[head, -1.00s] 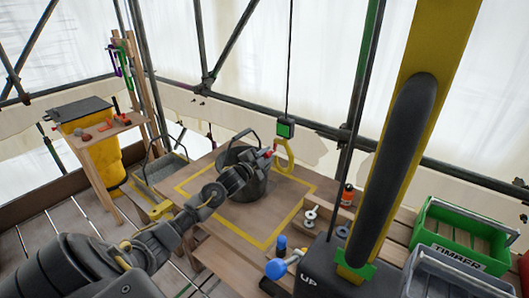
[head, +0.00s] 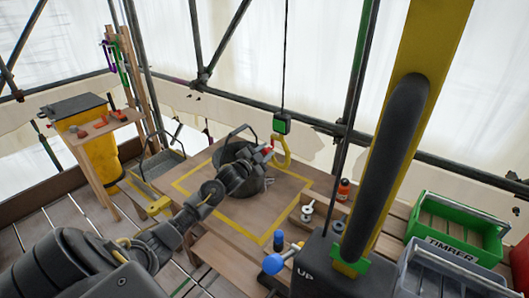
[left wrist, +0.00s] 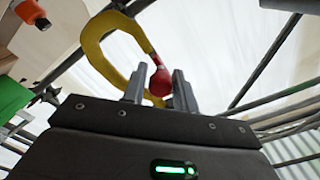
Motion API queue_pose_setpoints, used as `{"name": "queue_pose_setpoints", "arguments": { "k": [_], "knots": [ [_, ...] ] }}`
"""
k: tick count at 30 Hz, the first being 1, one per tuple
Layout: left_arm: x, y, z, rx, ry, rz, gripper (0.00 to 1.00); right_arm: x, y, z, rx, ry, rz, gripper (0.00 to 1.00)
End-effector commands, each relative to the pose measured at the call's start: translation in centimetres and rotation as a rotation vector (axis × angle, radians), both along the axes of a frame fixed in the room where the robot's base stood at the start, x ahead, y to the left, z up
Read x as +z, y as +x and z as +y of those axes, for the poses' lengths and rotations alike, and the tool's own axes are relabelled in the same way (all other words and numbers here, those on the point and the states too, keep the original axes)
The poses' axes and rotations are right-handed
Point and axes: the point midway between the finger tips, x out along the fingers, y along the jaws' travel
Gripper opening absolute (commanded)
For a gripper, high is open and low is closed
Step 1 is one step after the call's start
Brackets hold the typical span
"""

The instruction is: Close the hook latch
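The yellow hook (head: 282,153) hangs from a black-and-green block (head: 281,123) on a cable, above a grey bucket (head: 253,185). Its red latch (head: 267,150) is on the hook's left side. My left gripper (head: 258,157) reaches in from the left to the latch, hiding part of the bucket. In the left wrist view, the yellow hook (left wrist: 88,42) curves above the gripper. The red latch (left wrist: 159,80) shows between the two spread fingertips (left wrist: 160,76). I cannot tell whether they touch it. My right gripper is not in view.
The bucket stands on a wooden platform with a yellow outline (head: 192,198). A green timber crate (head: 455,235) and a grey crate (head: 440,275) stand right. A small table (head: 108,128) with tools is at the left. A yellow post (head: 425,80) rises close at the right.

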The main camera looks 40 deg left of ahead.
Motion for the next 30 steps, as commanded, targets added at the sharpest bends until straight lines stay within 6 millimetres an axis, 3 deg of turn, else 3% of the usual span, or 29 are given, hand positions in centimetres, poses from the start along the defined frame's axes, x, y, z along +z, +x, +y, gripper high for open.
{"name": "queue_pose_setpoints", "arguments": {
  "k": [3,14,30],
  "knots": [
    [0.0,0.0,0.0,0.000,0.001,0.000,0.45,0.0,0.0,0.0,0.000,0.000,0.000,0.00],
    [-0.1,-0.6,0.0,0.001,0.002,0.001,0.45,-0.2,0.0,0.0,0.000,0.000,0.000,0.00],
    [-0.2,-9.7,-0.2,-0.001,0.002,0.001,0.45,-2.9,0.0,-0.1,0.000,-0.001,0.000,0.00]
  ]
}}
